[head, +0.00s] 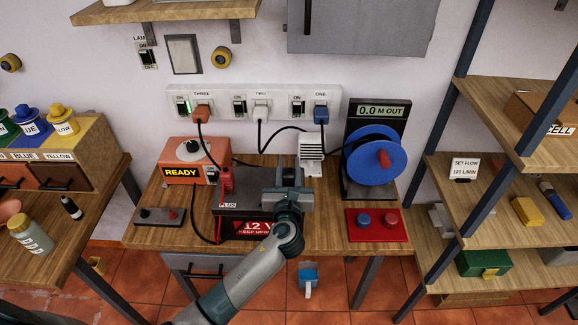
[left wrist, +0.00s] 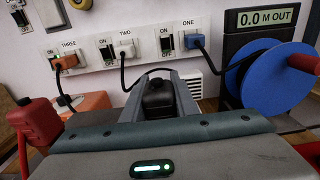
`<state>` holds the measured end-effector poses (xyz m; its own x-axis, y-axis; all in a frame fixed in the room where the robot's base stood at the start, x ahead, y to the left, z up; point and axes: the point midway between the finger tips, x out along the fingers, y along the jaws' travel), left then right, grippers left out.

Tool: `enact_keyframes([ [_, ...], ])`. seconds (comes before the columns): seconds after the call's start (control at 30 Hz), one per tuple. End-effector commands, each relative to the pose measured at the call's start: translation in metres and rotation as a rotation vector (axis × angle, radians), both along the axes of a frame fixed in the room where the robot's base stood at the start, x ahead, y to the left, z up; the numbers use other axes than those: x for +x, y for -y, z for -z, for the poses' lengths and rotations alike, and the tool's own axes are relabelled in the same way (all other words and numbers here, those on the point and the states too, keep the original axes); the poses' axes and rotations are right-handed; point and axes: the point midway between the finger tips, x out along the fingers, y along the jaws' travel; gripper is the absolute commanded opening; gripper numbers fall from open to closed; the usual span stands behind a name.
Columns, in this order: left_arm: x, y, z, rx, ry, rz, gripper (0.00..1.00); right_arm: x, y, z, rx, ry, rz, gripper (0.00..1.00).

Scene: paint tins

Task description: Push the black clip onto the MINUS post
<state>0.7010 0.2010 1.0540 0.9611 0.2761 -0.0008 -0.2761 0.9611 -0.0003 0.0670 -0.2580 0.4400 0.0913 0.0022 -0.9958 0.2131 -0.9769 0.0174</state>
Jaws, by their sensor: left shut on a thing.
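My left gripper (head: 288,178) is over the right part of the dark 12 V battery (head: 240,208), at the middle of the bench. In the left wrist view its jaws (left wrist: 158,100) are shut on the black clip (left wrist: 158,96), which is held between the two fingers. The gripper hides most of the clip in the head view. The MINUS post is hidden behind my gripper, so I cannot tell whether the clip touches it. A red clip (head: 226,182) stands at the PLUS end of the battery; it also shows at the left of the left wrist view (left wrist: 36,122). My right gripper is not in view.
An orange charger (head: 181,153) reading READY stands left of the battery. Behind is a socket strip (head: 273,93) with plugs and cables. A blue reel (head: 374,155) and a red tray (head: 378,235) are on the right.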

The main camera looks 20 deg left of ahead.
Motion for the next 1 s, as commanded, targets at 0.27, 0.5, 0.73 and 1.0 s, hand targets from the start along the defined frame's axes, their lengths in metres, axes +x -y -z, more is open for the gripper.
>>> enact_keyframes([
  [0.27, 0.0, 0.0, 0.004, 0.0, -0.001, 0.0, 0.43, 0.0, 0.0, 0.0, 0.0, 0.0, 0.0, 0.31],
  [0.5, 0.0, 0.0, 0.003, 0.0, -0.001, 0.0, 0.48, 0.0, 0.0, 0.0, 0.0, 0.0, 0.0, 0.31],
  [0.73, -0.004, 0.001, 0.004, 0.0, -0.001, 0.0, 0.48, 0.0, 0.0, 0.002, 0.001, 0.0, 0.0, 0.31],
  [1.0, -0.033, 0.01, 0.006, -0.002, 0.0, 0.002, 0.48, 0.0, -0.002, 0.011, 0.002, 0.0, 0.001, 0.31],
])
